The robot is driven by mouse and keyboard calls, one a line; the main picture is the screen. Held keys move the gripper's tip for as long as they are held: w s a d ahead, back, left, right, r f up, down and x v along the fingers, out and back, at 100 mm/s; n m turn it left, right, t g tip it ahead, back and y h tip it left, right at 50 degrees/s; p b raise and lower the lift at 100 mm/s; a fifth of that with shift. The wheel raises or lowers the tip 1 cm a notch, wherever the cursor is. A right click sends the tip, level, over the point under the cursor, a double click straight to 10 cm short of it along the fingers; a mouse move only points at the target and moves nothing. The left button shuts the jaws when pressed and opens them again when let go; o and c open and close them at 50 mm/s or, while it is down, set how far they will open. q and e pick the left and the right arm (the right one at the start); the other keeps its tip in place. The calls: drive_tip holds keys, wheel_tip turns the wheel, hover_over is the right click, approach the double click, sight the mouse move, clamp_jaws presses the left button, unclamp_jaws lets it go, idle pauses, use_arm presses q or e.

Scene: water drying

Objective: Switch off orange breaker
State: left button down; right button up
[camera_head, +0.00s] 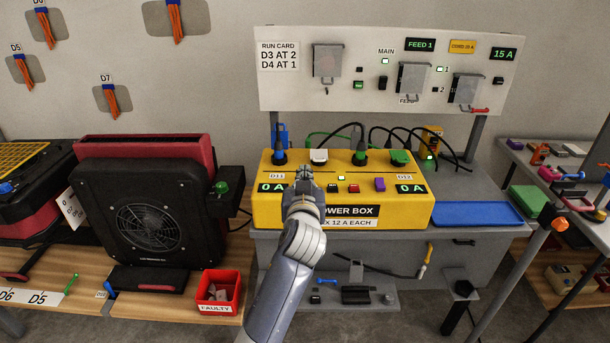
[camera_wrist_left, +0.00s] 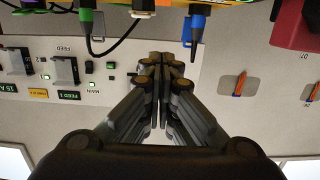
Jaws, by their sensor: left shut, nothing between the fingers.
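The yellow power box (camera_head: 262,214) stands on the grey bench, with a black display reading 0 A at each end. Between the displays are a small lit switch (camera_head: 341,178), a red block (camera_head: 354,188) and a purple block (camera_head: 379,184). I cannot make out an orange breaker; my left gripper hides part of the box. My left gripper (camera_head: 304,172) is shut and empty, over the left half of the box front, below the white plug (camera_head: 319,156). In the left wrist view its fingers (camera_wrist_left: 164,60) are together. My right gripper is not in view.
Blue (camera_head: 280,154) and green plugs (camera_head: 360,154) stand along the top of the box, with black cables behind. A white panel (camera_head: 290,80) with grey covers rises behind. A black fan unit (camera_head: 146,220) stands left; a blue tray (camera_head: 478,214) lies right.

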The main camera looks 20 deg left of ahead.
use_arm(q)
drive_tip(key=x, duration=0.7)
drive_tip(key=shift+w+a+p, duration=0.15)
drive_tip(key=shift+w+p, duration=0.1)
drive_tip(key=shift+p, duration=0.1)
drive_tip(key=f, duration=0.3)
drive_tip(key=shift+w+a+f, duration=0.1)
drive_tip(key=shift+w+a, duration=0.05)
drive_tip(key=shift+w, duration=0.25)
drive_tip(key=shift+f, duration=0.5)
